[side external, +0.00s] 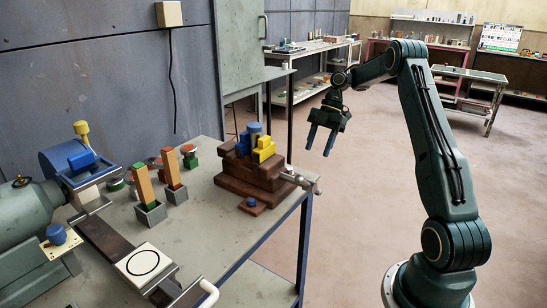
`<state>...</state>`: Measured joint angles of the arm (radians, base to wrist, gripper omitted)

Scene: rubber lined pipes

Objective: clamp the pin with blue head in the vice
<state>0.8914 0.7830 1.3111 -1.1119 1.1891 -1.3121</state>
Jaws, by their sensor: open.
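The dark brown block with a grey screw and handle at its right end looks like the vice (236,176); it stands at the bench's right edge. Yellow stepped blocks (264,150) and a grey-blue upright cylinder (255,129) are on top of it. A small blue head (251,202) shows on a brown square plate in front of the vice; it may be the pin with blue head, its shank not visible. My gripper (319,148) is open and empty, pointing down in the air to the right of and above the vice, clear of everything.
Two wooden posts with orange sides (143,185) stand in grey square sockets on the bench (215,235). Red and green discs lie behind them. A grey-green machine with a blue drum (72,157) fills the left. A white plate with a black circle (143,262) is in front.

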